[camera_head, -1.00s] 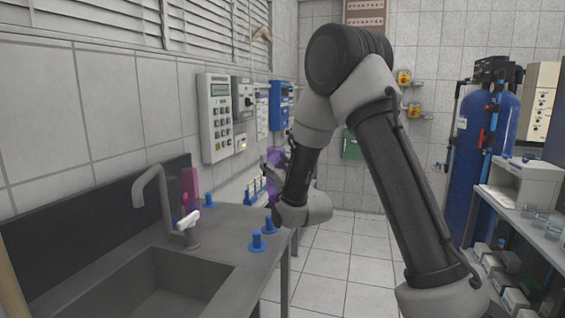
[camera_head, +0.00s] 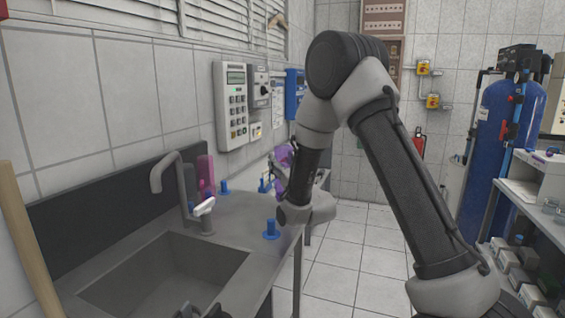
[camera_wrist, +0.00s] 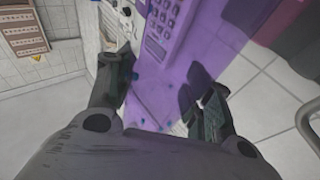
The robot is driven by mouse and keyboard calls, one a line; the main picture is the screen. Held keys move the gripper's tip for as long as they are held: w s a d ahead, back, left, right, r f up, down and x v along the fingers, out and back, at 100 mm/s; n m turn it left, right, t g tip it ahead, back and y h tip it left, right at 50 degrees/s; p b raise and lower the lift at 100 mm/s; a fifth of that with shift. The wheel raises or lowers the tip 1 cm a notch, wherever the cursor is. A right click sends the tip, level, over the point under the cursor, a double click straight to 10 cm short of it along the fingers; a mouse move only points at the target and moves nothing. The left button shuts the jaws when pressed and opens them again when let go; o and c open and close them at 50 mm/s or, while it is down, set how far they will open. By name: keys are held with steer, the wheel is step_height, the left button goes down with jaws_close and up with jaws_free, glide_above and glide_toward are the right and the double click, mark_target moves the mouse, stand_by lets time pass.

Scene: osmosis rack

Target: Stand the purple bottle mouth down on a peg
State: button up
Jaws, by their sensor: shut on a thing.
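The purple bottle (camera_wrist: 155,98) is see-through and lies between the two fingers of my gripper (camera_wrist: 162,78) in the wrist view. My gripper is shut on it. In the head view a small part of the purple bottle (camera_head: 284,156) shows beyond my forearm, above the far end of the counter. My arm hides much of the gripper there, and I cannot tell which way the mouth points. A blue peg (camera_head: 271,230) stands bare at the counter's front edge. Another blue peg (camera_head: 223,187) stands farther back, near the wall. More blue pegs (camera_head: 264,186) show at the far end.
A pink bottle (camera_head: 206,174) stands behind the grey tap (camera_head: 160,180). The sink (camera_head: 165,275) is in the near counter. A keypad unit (camera_head: 232,105) hangs on the wall behind. A blue tank (camera_head: 508,135) and a shelf stand at right. The floor between is clear.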

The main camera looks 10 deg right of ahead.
steer(key=shift+f, duration=0.65)
stand_by(0.4)
steer(key=shift+f, duration=0.75)
steer(key=shift+f, duration=0.1)
steer(key=shift+f, duration=0.85)
steer(key=shift+f, duration=0.1)
steer(key=shift+f, duration=0.6)
steer(key=shift+f, duration=0.35)
stand_by(0.5)
steer(key=o, duration=1.5)
